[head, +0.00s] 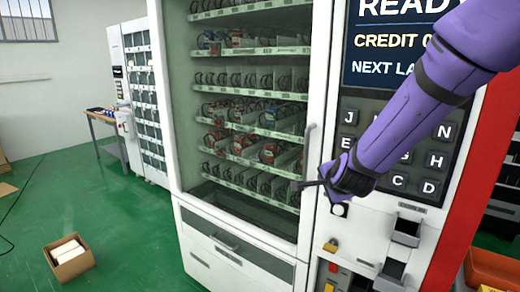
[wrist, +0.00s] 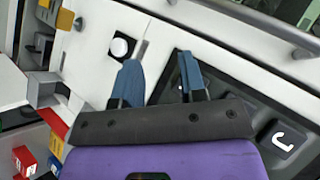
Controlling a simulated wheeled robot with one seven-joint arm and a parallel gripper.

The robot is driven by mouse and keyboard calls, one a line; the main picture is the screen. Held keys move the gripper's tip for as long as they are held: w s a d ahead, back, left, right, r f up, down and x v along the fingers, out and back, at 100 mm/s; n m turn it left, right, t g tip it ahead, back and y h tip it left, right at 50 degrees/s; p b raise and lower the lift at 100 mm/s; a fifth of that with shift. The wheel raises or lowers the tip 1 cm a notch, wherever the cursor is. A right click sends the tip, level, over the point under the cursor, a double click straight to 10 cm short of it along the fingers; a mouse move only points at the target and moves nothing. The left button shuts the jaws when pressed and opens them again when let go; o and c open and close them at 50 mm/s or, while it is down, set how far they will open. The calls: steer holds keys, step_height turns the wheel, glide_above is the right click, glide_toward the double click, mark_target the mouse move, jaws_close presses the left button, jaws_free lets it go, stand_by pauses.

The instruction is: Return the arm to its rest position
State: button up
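My gripper (head: 318,178) is at the end of my purple arm, which reaches in from the upper right of the head view. It is in front of the vending machine's white front, by the lower left of the keypad (head: 399,182). In the wrist view the two blue fingers of my gripper (wrist: 163,68) stand apart with nothing between them. The arm hides part of the keypad and display (head: 385,42).
The glass-fronted vending machine (head: 180,100) holds several rows of goods. A long door handle (head: 308,150) stands out close to my gripper. Metal trays (head: 406,230) jut out below the keypad. An open cardboard box (head: 72,268) lies on the green floor, which is mostly clear at left.

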steer(key=s+d+r+n+g, duration=0.2)
steer(key=s+d+r+n, duration=0.2)
steer(key=s, duration=0.7)
steer(key=s+d+r+n+g, duration=0.2)
steer(key=s+d+r+n, duration=0.2)
steer(key=s, duration=0.6)
steer(key=s+d+r+n+g, duration=0.1)
steer(key=s+d+r+n, duration=0.3)
steer(key=s, duration=0.7)
steer(key=shift+s+r+n+g, duration=0.3)
steer(key=shift+r+n+g, duration=0.1)
steer(key=shift+r+n, duration=0.6)
